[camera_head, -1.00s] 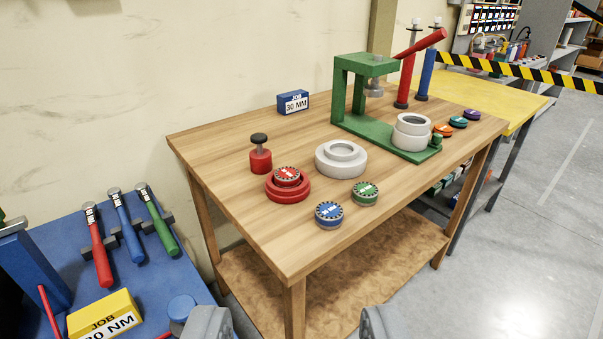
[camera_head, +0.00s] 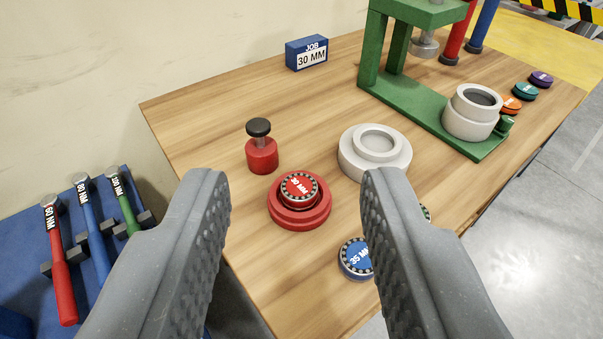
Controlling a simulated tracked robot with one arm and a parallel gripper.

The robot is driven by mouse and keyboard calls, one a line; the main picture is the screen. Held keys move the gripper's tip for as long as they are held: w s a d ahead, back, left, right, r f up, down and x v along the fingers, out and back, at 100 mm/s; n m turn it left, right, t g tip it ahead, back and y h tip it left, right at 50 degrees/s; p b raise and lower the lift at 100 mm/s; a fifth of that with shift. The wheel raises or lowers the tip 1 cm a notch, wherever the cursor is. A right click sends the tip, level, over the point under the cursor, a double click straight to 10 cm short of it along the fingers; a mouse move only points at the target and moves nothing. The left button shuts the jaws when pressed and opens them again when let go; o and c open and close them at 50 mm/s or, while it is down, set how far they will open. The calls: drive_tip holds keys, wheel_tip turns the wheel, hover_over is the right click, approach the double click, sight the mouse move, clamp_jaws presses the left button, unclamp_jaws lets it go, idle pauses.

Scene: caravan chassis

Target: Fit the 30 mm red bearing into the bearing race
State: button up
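The red 30 mm bearing (camera_head: 299,187) sits on top of a round red holder (camera_head: 299,214) on the wooden table. My gripper (camera_head: 290,185) is open, with its two grey fingers in the near foreground to the left and right of the red bearing in the picture. Nothing is held between them. A white-grey stepped ring (camera_head: 376,156) lies right of the red bearing. Another grey stepped cylinder (camera_head: 472,112), open at the top, stands on the base of the green press (camera_head: 430,110). I cannot tell from labels which of these is the bearing race.
A red plunger-like tool (camera_head: 262,150) stands behind the red holder. A blue bearing (camera_head: 356,258) and a mostly hidden green bearing (camera_head: 426,213) are by the right finger. A blue job box (camera_head: 307,53) reads 30 MM. Several hammer-like tools lie at left.

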drive_tip(key=shift+o, duration=0.3)
drive_tip(key=o, duration=0.5)
drive_tip(key=shift+w+a, duration=0.15)
drive_tip(key=o, duration=0.4)
drive_tip(key=shift+g, duration=0.6)
drive_tip(key=w+a+f+p, duration=0.2)
drive_tip(key=w+a, duration=0.1)
drive_tip(key=w+a+f+p, duration=0.2)
drive_tip(key=w+a+f, duration=0.1)
drive_tip(key=shift+p, duration=0.35)
drive_tip(key=m+g+h+p, duration=0.1)
drive_tip(key=m+h+p, duration=0.35)
drive_tip(key=p, duration=1.05)
approach(297, 189)
drive_tip(key=x, duration=0.3)
drive_tip(key=shift+w+d+n+b, duration=0.1)
drive_tip(key=shift+d+n+b, duration=0.15)
drive_tip(key=shift+d+b, duration=0.05)
drive_tip(key=shift+a+x, duration=0.15)
drive_tip(key=shift+x, duration=1.15)
drive_tip(key=shift+a+x, duration=0.15)
drive_tip(key=shift+x, duration=1.2)
